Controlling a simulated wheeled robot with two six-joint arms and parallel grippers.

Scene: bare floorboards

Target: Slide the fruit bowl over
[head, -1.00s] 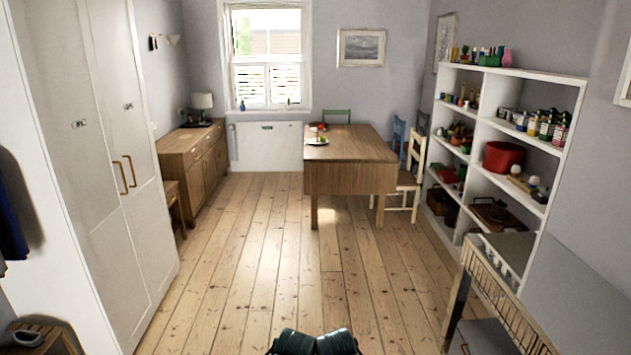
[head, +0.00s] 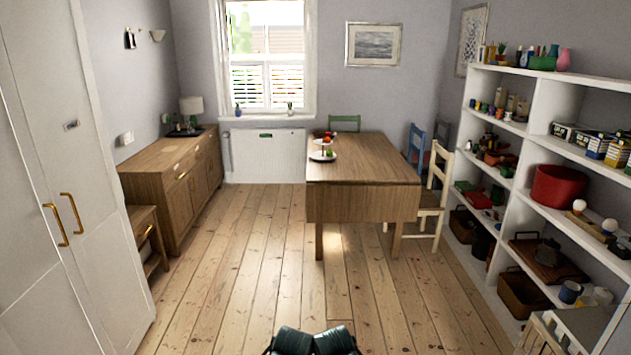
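The fruit bowl (head: 322,157) looks like a pale, low dish, perhaps a tiered stand, with small red and green fruit in or above it. It sits on the far left part of the wooden table (head: 362,172), well ahead of me. Its exact shape is too small to tell. Two dark rounded parts of my arms show at the bottom edge of the head view, far from the table. No gripper fingers are visible.
Bare floorboards (head: 262,265) lie clear up to the table. A cream chair (head: 432,205) stands at its right side, a green chair (head: 345,123) behind it. White shelves (head: 540,95) line the right, a wooden sideboard (head: 180,185) and white wardrobe (head: 60,170) the left.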

